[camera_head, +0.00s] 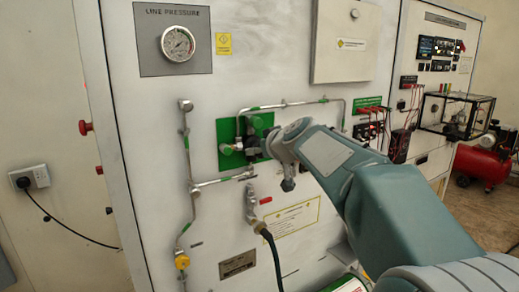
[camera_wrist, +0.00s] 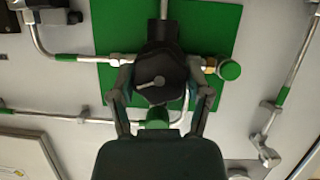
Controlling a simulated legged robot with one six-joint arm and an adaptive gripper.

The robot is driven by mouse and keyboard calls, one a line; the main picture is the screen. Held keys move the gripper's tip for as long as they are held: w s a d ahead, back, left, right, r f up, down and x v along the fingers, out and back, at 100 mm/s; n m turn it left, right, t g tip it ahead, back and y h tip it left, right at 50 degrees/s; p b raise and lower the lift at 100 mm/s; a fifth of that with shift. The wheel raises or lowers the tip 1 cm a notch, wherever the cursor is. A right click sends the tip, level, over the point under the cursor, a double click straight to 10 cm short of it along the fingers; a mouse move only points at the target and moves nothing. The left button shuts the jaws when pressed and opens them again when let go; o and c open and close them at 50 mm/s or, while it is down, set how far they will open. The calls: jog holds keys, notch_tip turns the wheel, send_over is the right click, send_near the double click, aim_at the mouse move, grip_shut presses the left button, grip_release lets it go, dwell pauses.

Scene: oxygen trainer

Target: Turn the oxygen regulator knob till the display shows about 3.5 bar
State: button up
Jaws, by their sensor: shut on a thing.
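The dark regulator knob (camera_wrist: 162,78) shows in the wrist view in front of the green panel (camera_wrist: 221,25), with a small grey lever or pointer mark on its face. My gripper (camera_wrist: 158,66) has one finger on each side of it and is shut on it. In the head view my gripper (camera_head: 266,144) reaches the green panel (camera_head: 230,162) from the right, and my wrist hides most of the knob. The round gauge labelled LINE PRESSURE (camera_head: 178,43) is at the upper left; its reading is too small to tell. No readable 3.5 bar display shows.
Metal pipes (camera_head: 189,165) run around the green panel. A small green side knob (camera_wrist: 230,70) sits close beside my finger. A valve with a black hose (camera_head: 266,236) is below. Red and black cables (camera_head: 370,125) hang to the right. A red tank (camera_head: 482,164) stands on the floor.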

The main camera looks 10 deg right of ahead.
jog(key=shift+w, duration=0.1)
jog(key=m+y, duration=0.3)
jog(key=m, duration=0.1)
jog(key=shift+d+f+g, duration=0.1)
jog(key=shift+d+g, duration=0.05)
jog(key=shift+g, duration=0.25)
jog(key=m+y, duration=0.1)
jog(key=m, duration=0.1)
jog(key=shift+m+y, duration=0.3)
jog(key=shift+m, duration=0.1)
jog(key=shift+f+m+y, duration=0.1)
jog(key=shift+m+y, duration=0.7)
jog(key=shift+m, duration=0.6)
jog(key=o, duration=1.2)
jog(key=shift+w, duration=0.15)
jog(key=shift+c, duration=0.2)
